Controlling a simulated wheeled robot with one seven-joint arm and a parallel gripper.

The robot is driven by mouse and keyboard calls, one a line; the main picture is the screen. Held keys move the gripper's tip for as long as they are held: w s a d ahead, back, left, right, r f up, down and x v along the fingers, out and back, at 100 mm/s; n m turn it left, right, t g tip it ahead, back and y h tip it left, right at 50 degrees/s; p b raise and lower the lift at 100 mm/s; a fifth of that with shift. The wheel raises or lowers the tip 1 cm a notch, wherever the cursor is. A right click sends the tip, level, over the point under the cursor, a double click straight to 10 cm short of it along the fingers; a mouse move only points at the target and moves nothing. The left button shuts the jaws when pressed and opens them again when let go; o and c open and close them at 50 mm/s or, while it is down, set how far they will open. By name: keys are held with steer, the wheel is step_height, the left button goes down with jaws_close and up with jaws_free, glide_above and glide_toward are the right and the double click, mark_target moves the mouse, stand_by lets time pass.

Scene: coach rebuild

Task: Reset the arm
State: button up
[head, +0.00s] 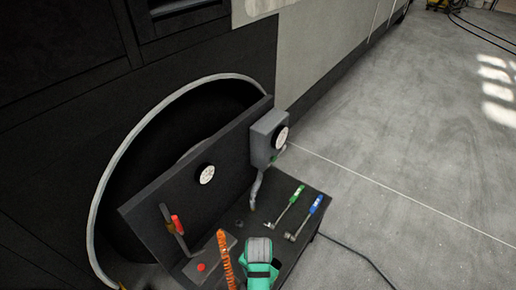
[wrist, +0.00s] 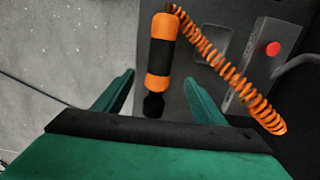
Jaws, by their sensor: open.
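My gripper (wrist: 159,78) is open, with its two green fingers spread in the wrist view. An orange and black cylindrical tool (wrist: 160,62) shows between the fingers. A clear gap is visible on each side of it, so it is not gripped. I cannot tell how far beyond the fingers it is. An orange coiled cord (wrist: 232,78) runs from its top to the right. In the head view my green gripper housing (head: 260,272) is at the bottom centre, over the dark bench, beside the cord (head: 226,262). The fingertips are hidden there.
The dark bench carries a green-handled tool (head: 290,206), a blue-handled tool (head: 306,218), a red-handled lever (head: 178,225) and a red button (head: 201,267). Its back panel has a dial (head: 207,174) and a grey gauge box (head: 264,140). Open floor (head: 410,160) lies to the right.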

steer(key=s+f+n+t, duration=0.25)
steer(key=s+t, duration=0.45)
steer(key=s, duration=0.4)
steer(key=s+r+n+t, duration=0.2)
steer(key=s+r+t, duration=0.2)
steer(key=r, duration=0.8)
steer(key=s+r+n+t, duration=0.2)
steer(key=s+r+t, duration=0.2)
steer(key=s+r, duration=0.3)
step_height(320, 180, up, 6)
steer(key=shift+s+f+n+t, duration=0.1)
steer(key=shift+s+n+t, duration=0.2)
steer(key=shift+n, duration=0.05)
